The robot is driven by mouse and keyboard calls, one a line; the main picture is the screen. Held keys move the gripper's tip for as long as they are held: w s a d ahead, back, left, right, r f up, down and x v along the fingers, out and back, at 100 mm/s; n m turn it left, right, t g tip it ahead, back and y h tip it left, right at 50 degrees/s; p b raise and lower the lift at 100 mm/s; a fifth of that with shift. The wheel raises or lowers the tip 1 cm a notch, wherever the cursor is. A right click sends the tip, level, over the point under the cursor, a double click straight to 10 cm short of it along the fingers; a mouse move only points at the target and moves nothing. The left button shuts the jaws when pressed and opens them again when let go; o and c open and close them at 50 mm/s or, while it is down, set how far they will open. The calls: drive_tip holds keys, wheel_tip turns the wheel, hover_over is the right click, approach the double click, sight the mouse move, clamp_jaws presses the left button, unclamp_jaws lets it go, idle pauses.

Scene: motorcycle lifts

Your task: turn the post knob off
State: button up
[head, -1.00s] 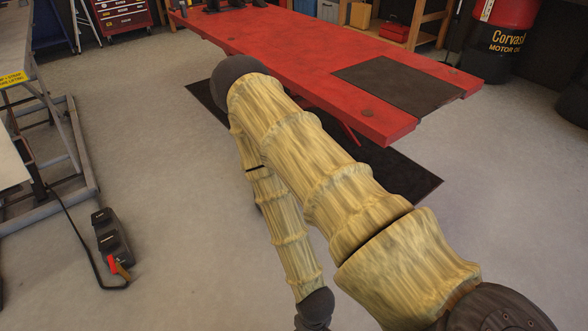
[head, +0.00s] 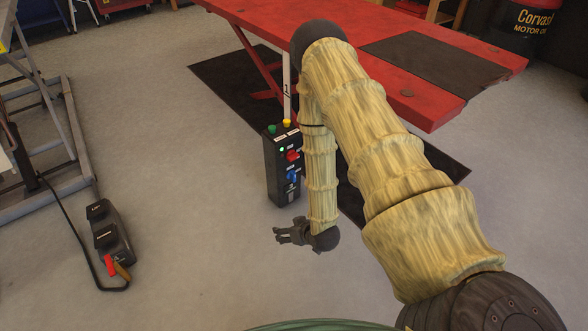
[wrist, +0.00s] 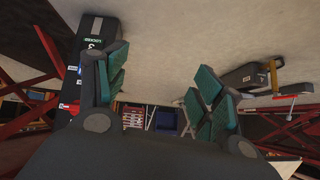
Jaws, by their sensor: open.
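A black control post (head: 283,170) stands on the floor in front of the red lift. On its face are a red knob (head: 293,156), a blue knob (head: 292,176) and a lit green lamp; a green and a yellow button sit on top. I cannot tell which knob the task means. My gripper (head: 279,236) is open and empty, low in front of the post and apart from it. In the wrist view the post (wrist: 92,36) shows behind the left finger of my gripper (wrist: 157,85), which partly hides its controls.
The red lift table (head: 430,104) stands behind my arm, over a dark mat (head: 215,82). A black pedal box (head: 110,235) with a cable lies on the floor at the left, beside a grey lift frame (head: 72,130). The floor between is clear.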

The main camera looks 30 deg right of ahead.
drive_tip(key=w+d+t+b, duration=0.5)
drive_tip(key=w+d, duration=0.6)
drive_tip(key=n+t+b, duration=0.1)
drive_tip(key=t+b, duration=0.3)
approach(295, 158)
drive_tip(key=w+b, duration=0.1)
drive_tip(key=w, duration=0.3)
drive_tip(key=w+b, duration=0.2)
drive_tip(key=w, duration=0.2)
drive_tip(key=shift+a+f, duration=0.1)
drive_tip(key=shift+a, duration=0.1)
drive_tip(key=shift+w+b, duration=0.35)
drive_tip(key=shift+w, duration=0.5)
drive_tip(key=c, duration=1)
